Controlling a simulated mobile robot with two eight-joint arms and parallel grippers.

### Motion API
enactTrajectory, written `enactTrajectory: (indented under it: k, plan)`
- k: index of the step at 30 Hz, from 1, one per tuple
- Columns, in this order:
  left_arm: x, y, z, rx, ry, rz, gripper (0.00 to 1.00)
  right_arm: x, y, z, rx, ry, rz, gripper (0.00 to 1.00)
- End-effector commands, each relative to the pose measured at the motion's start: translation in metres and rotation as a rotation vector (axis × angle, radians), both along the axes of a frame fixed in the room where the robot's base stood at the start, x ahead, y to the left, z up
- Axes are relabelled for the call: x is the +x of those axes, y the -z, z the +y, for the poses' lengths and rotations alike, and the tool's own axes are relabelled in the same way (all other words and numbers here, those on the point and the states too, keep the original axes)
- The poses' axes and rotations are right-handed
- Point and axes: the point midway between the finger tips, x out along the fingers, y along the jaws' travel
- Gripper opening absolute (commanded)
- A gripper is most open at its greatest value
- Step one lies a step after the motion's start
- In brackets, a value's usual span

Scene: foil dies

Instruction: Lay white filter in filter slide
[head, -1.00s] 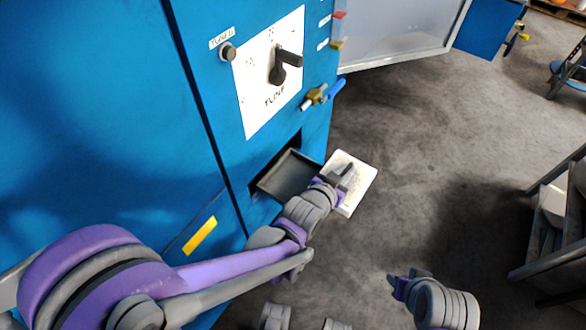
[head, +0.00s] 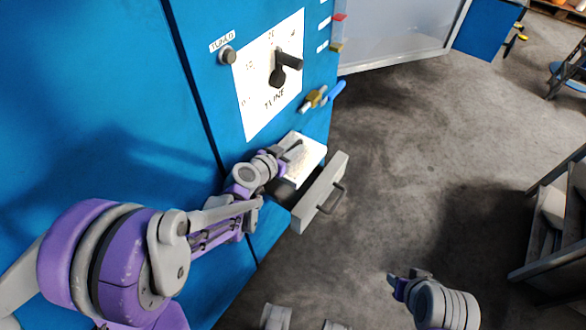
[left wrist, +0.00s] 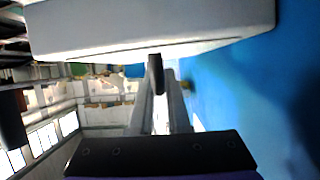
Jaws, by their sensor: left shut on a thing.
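The white filter (head: 309,158) is a flat pale slab in my left gripper (head: 290,151), close to the blue machine. It lies over the open filter slide (head: 318,197), a grey drawer with a front handle pulled out of the machine. The filter and my arm hide most of the slide's inside, and I cannot tell whether the filter touches it. In the left wrist view the filter (left wrist: 150,22) spans the top, beyond the fingers (left wrist: 156,78). My right gripper (head: 399,284) is away at lower right, apart from everything; its opening is unclear.
The blue machine (head: 110,90) fills the left, with a dial (head: 283,68) and a blue-handled valve (head: 335,90) above the slide. Grey steps (head: 555,215) stand at the right. The floor (head: 420,150) between is clear.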

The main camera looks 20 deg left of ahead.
Motion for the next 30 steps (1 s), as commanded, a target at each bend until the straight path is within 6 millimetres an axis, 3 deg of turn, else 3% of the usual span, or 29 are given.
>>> enactTrajectory:
  k: [1,7,14,23,30]
  plan:
    - [0.000,0.016,-0.002,0.000,0.002,0.001,0.00,0.000,0.007,0.000,0.000,0.000,0.002,0.45]
    - [0.000,0.049,-0.002,0.000,0.002,0.001,0.00,-0.001,0.017,0.000,0.000,0.000,0.005,0.45]
    - [-0.001,0.060,-0.003,0.000,0.002,0.001,0.00,-0.001,0.019,0.000,0.000,0.000,0.006,0.45]
    - [0.000,0.104,-0.002,0.000,0.002,0.001,0.00,-0.001,0.034,0.000,0.000,0.000,0.011,0.45]
    - [0.001,0.106,0.001,-0.001,0.002,0.000,0.00,-0.001,0.034,0.000,0.000,0.000,0.011,0.45]
